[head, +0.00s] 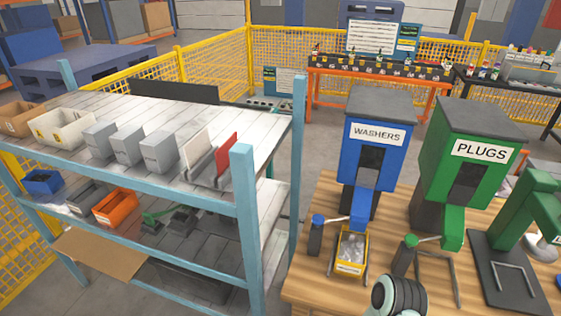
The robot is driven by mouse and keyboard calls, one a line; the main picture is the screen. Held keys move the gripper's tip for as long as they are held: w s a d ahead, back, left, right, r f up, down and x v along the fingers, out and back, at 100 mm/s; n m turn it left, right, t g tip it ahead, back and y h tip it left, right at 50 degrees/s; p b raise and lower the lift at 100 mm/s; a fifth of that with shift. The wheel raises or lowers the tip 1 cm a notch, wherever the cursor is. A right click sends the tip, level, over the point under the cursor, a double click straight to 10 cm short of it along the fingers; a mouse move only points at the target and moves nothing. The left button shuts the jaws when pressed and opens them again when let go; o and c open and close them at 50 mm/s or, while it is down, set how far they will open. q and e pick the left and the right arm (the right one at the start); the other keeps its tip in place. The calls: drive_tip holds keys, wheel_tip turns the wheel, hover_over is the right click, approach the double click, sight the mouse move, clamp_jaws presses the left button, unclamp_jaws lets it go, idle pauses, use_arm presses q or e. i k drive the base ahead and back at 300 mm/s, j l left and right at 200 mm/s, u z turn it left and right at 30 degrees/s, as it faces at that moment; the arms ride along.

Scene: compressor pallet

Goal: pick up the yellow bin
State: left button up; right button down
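The yellow bin (351,252) is small and sits on the wooden worktop, below the spout of the blue dispenser labelled WASHERS (374,152). It holds a heap of grey, shiny pieces and has a pale label on its front. A thin metal bracket on the worktop runs around its sides. A dark and light ringed round part, which looks like part of my arm, shows at the bottom edge, right of and nearer than the bin. No gripper fingers are visible in this view, and nothing is seen touching the bin.
A green dispenser labelled PLUGS (470,150) stands right of the blue one, with an empty bracket (438,275) before it. Levers stand beside both spouts. A blue-framed shelf (245,200) with several bins, including an orange bin (116,208), fills the left.

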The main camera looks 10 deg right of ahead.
sight(351, 258)
drive_tip(key=l+z, duration=0.1)
drive_tip(key=z, duration=0.25)
drive_tip(key=l+z, duration=0.1)
drive_tip(key=z, duration=0.25)
drive_tip(key=l+z, duration=0.1)
drive_tip(key=z, duration=0.25)
drive_tip(key=l+u, duration=0.3)
drive_tip(key=l, duration=0.15)
drive_tip(key=k+l+u, duration=0.1)
drive_tip(key=l+u, duration=0.2)
drive_tip(key=l, duration=0.15)
drive_tip(key=k+l+u, duration=0.25)
drive_tip(key=l, duration=0.2)
drive_tip(key=i+l, duration=0.05)
drive_tip(key=i, duration=0.05)
